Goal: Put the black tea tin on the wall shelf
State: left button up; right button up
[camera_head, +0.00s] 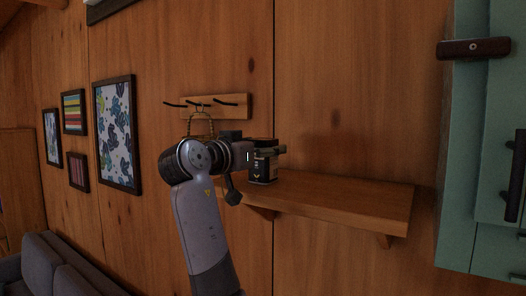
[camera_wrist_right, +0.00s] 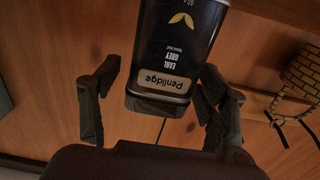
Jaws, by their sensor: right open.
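The black tea tin (camera_head: 264,166) stands upright at the left end of the wooden wall shelf (camera_head: 345,203), and its base appears to rest on the board. In the right wrist view the tin (camera_wrist_right: 175,50) shows upside down, with a pale "Penlidge" label, "Earl Grey" lettering and a gold leaf mark. My right gripper (camera_head: 259,168) is open around the tin. In the wrist view its fingers (camera_wrist_right: 155,103) lie on either side, with a clear gap on the left and little or none on the right. My left gripper is not in view.
A hook rack (camera_head: 240,105) with a hanging wicker item (camera_head: 203,120) is on the wall above and left of the shelf. A green cabinet (camera_head: 470,150) stands at the right. The middle and right of the shelf are bare. Framed pictures and a grey sofa (camera_head: 65,270) are at the left.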

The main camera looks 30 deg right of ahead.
jog(key=b+v, duration=0.6)
jog(key=v, duration=0.5)
jog(key=shift+a, duration=0.2)
jog(key=shift+f, duration=0.15)
